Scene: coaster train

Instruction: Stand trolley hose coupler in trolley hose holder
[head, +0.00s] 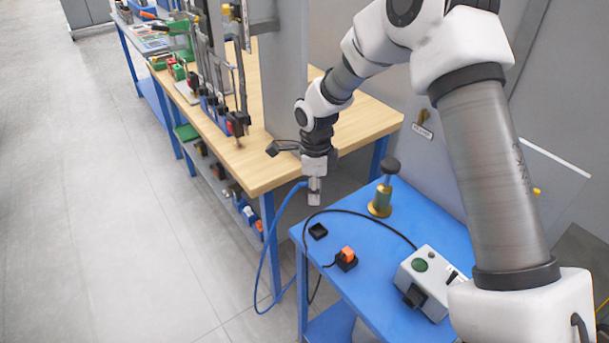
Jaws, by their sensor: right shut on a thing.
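My right gripper (315,178) comes down from above at the near corner of the blue trolley (395,240). It is shut on the trolley hose coupler (314,197), a small grey piece at the end of a blue hose (270,236). The coupler hangs roughly upright, apparently above the trolley top. A small black square holder (318,231) sits on the trolley just below it in the picture, apparently empty; it looks like the trolley hose holder. The gripper's fingers are small and partly hidden. My left gripper is not in view.
On the trolley stand a black socket with an orange plug (347,253), a brass piece with a black knob (381,201) and a grey box with a green button (425,275). A black cable crosses the top. A wooden workbench (262,170) with tools stands behind left.

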